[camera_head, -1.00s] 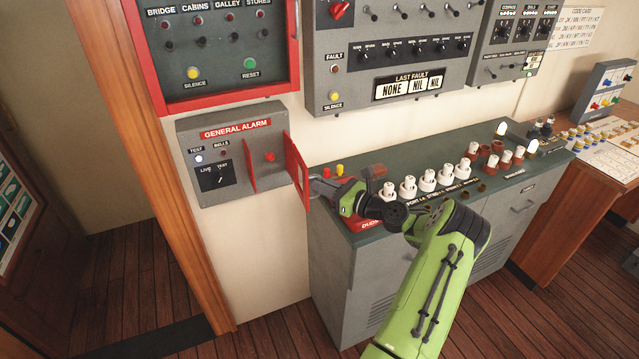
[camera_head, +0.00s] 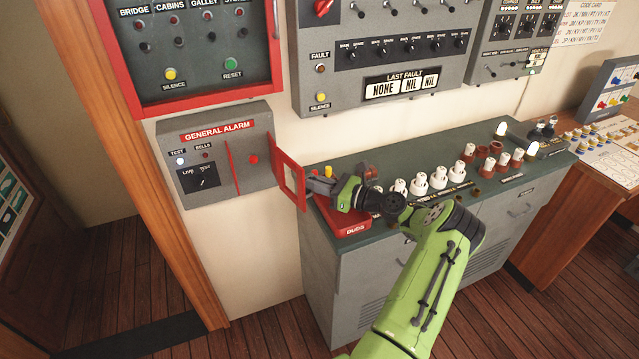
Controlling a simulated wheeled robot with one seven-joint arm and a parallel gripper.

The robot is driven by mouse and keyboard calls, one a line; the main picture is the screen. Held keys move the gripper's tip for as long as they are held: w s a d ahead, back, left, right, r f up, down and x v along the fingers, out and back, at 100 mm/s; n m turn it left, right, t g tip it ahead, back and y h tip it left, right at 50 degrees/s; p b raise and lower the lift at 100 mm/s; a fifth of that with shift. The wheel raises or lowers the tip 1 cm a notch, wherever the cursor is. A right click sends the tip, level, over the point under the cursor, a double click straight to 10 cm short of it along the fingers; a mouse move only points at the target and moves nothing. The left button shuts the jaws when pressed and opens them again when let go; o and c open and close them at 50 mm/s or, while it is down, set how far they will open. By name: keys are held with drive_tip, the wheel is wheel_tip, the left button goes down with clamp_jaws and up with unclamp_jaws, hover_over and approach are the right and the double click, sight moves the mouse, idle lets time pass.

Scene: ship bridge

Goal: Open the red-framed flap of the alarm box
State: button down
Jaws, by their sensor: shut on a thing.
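The alarm box (camera_head: 222,190) is a grey box on the wall, labelled GENERAL ALARM, with a white lamp, a dark switch plate and a red button (camera_head: 254,160). Its red-framed flap (camera_head: 278,172) stands swung out from the box's right side, and the red button is uncovered. My gripper (camera_head: 309,184) comes from the right and is shut on the flap's outer edge. The fingertips are small and partly hidden at the frame.
A red DUDS tray (camera_head: 345,222) lies on the console top (camera_head: 400,158) beneath my gripper. Several white and brown fuses stand on the console to the right. A red-framed panel (camera_head: 205,98) hangs above the alarm box.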

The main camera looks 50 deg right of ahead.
drive_tip(key=shift+w+a+r, duration=0.2)
drive_tip(key=shift+r, duration=0.1)
drive_tip(key=c, duration=1.5)
unclamp_jaws()
drive_tip(key=shift+w, duration=0.1)
drive_tip(key=o, duration=0.3)
drive_tip(key=shift+w+f, duration=0.25)
drive_tip(key=v, duration=1.6)
drive_tip(key=shift+b, duration=0.45)
drive_tip(key=shift+d, duration=0.1)
